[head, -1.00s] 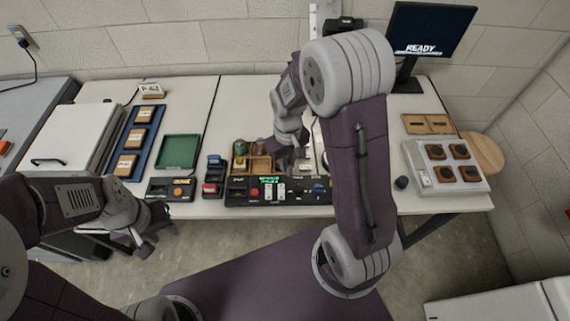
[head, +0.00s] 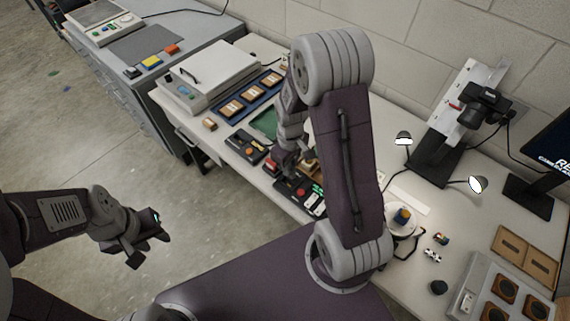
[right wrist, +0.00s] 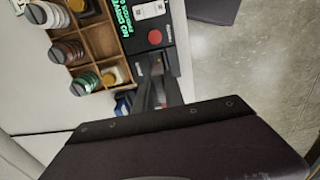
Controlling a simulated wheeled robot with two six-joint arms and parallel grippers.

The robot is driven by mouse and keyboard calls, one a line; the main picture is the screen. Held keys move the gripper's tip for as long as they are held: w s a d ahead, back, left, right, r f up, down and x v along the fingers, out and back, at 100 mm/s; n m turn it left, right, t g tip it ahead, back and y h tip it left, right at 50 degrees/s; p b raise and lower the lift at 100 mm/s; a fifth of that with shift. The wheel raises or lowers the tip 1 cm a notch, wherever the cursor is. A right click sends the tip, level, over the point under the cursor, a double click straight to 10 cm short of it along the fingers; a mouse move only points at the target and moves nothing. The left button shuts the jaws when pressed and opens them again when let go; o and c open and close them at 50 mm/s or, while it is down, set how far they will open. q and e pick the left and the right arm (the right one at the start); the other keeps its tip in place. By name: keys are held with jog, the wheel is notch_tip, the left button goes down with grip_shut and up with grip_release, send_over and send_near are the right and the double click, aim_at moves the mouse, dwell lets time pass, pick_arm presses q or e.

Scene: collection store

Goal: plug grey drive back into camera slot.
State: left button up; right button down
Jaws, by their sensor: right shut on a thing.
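The black control panel (head: 297,191) lies near the table's front edge. In the right wrist view the black panel (right wrist: 150,38) shows a red button, a green lit display reading "NO DRIVE" and a white drive-like block (right wrist: 148,10). My right gripper (head: 284,163) is low at the panel's left end. In the right wrist view its fingers (right wrist: 158,92) are shut, beside the panel's end. What they hold is hidden, so I cannot make out the grey drive. My left gripper (head: 147,250) is open and empty over the floor, away from the table.
A wooden divided tray (right wrist: 92,45) with several jars adjoins the panel. A black box with an orange knob (head: 249,148) and a green tray (head: 264,122) lie to the left. A camera on a stand (head: 484,100) and two lamps stand behind right. My right forearm hides the table's middle.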

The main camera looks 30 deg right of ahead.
jog(key=shift+w+f, duration=0.1)
jog(key=shift+f, duration=0.1)
notch_tip(320, 180, down, 6)
jog(key=b, duration=0.5)
jog(key=shift+r+b, duration=0.2)
jog(key=shift+b, duration=0.2)
jog(key=shift+r+p, duration=0.15)
jog(key=shift+p, duration=0.3)
dwell(0.3)
jog(key=shift+f+b, duration=0.45)
jog(key=shift+f, duration=0.2)
jog(key=c, duration=1.7)
grip_release()
jog(key=shift+r, duration=0.1)
